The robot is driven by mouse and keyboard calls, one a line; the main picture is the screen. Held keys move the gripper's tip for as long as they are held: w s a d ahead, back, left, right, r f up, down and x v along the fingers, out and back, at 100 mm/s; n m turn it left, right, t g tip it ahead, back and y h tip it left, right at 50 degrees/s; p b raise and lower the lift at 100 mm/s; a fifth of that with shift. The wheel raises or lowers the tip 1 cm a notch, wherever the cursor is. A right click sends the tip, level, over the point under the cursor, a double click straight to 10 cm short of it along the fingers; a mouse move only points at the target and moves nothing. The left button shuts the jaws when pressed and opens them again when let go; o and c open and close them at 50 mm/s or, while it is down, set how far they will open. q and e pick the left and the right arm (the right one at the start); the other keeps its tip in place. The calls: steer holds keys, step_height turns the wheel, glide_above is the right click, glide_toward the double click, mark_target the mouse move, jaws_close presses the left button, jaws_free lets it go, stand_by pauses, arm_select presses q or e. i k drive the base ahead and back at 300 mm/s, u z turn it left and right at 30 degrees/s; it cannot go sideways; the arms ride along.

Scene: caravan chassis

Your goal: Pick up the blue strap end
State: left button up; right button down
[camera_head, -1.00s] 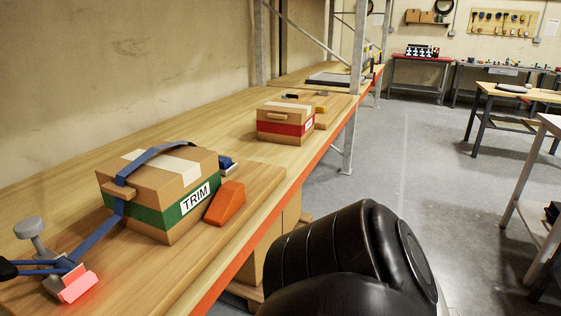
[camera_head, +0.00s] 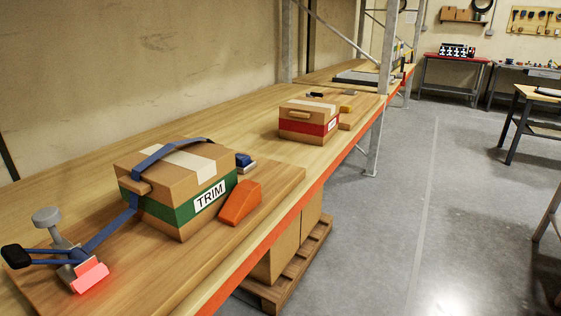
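A blue strap (camera_head: 168,152) runs over the top of a cardboard box (camera_head: 205,221) with a green band and a TRIM label. It comes down the box's left side to a grey metal fitting (camera_head: 55,228) with a glowing red-pink block (camera_head: 90,276). A small blue piece on a grey plate (camera_head: 245,163) sits just behind the box's right side. Neither of my grippers is in view.
An orange wedge (camera_head: 240,203) lies against the box's front right. A red-banded box (camera_head: 308,121) stands farther along the wooden bench (camera_head: 240,120). A metal rack post (camera_head: 381,80) rises at the bench's edge.

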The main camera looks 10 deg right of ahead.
mark_target(244, 160)
steer(key=z, duration=1.35)
steer(key=i, duration=3.9)
steer(key=u, duration=2.35)
